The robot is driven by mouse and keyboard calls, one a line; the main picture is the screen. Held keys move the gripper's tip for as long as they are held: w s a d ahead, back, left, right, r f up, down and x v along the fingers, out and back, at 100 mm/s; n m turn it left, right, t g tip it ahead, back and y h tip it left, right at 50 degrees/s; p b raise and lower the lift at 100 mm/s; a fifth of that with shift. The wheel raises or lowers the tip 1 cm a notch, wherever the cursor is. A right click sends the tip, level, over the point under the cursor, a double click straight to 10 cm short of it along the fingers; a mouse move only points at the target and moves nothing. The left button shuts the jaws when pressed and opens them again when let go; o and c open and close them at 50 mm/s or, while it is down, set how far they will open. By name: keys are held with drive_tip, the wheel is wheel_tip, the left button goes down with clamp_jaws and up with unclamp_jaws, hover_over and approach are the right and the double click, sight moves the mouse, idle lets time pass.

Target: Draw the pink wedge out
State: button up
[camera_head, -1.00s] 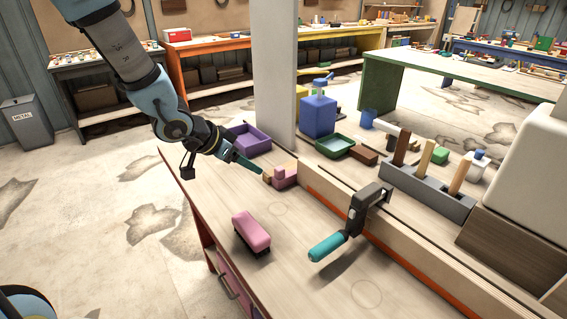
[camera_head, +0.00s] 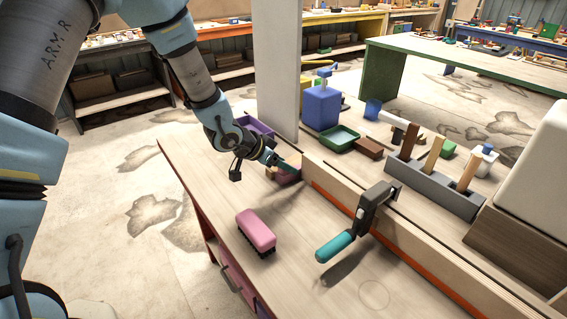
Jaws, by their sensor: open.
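The pink wedge (camera_head: 287,181) sits on the bench at the left end of the long wooden stringer (camera_head: 345,194), close against it. A small wooden piece (camera_head: 270,173) shows at its left side. My gripper (camera_head: 291,167) is open and comes down over the wedge from the upper left, hiding much of its top. I cannot tell whether the fingers touch the wedge.
A teal-handled clamp (camera_head: 363,217) grips the stringer to the right. A pink brush (camera_head: 256,231) lies on the open bench top in front. A white post (camera_head: 272,70) stands behind my gripper. A purple tray (camera_head: 262,128) and green tray (camera_head: 341,138) sit behind.

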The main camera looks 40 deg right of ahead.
clamp_jaws()
idle(0.5)
idle(0.9)
